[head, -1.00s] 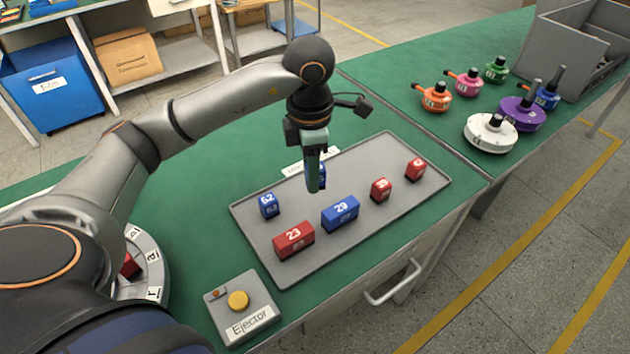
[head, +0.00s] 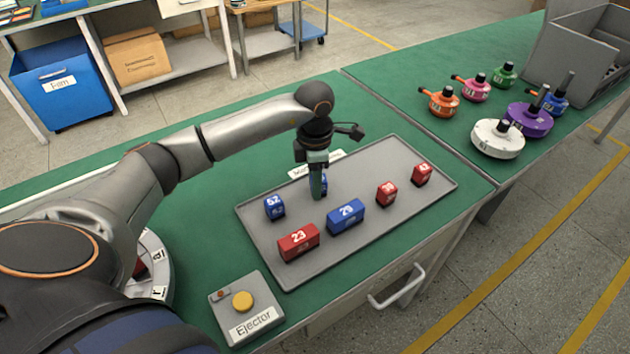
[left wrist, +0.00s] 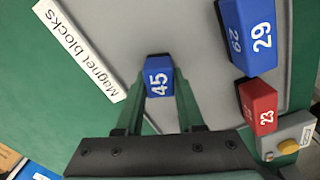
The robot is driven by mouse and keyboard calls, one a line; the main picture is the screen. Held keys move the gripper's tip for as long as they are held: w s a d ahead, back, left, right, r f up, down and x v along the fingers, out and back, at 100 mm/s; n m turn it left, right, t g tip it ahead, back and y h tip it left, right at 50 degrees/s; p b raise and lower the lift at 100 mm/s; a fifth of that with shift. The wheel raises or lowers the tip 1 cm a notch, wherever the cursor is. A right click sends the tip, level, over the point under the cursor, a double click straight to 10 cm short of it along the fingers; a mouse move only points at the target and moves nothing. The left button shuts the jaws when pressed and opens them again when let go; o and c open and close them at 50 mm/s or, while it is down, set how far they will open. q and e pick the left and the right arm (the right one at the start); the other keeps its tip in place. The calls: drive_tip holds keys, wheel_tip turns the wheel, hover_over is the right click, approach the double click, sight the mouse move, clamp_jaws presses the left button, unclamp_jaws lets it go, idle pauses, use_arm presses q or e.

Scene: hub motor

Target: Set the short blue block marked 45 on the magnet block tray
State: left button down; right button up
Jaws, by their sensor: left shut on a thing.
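The short blue block marked 45 (left wrist: 158,78) sits between the fingertips of my left gripper (left wrist: 162,90) in the left wrist view. In the head view the left gripper (head: 317,190) points down over the far side of the grey magnet block tray (head: 268,262), and the block is mostly hidden behind its fingers. The gripper is shut on the block. The block is at or just above the tray floor; I cannot tell if it touches. The tray also shows in the left wrist view (left wrist: 195,45). My right gripper is not in view.
On the tray are a blue block 52 (head: 274,207), a red block 23 (head: 298,243), a blue block 29 (head: 345,216) and two small red blocks (head: 387,194). The ejector box (head: 246,308) stands in front. Several coloured motors and a grey bin (head: 575,55) are at right.

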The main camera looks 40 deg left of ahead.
use_arm(q)
drive_tip(key=shift+f, duration=0.15)
drive_tip(key=c, duration=0.5)
unclamp_jaws()
wheel_tip(320, 180, up, 12)
drive_tip(key=shift+r, duration=0.2)
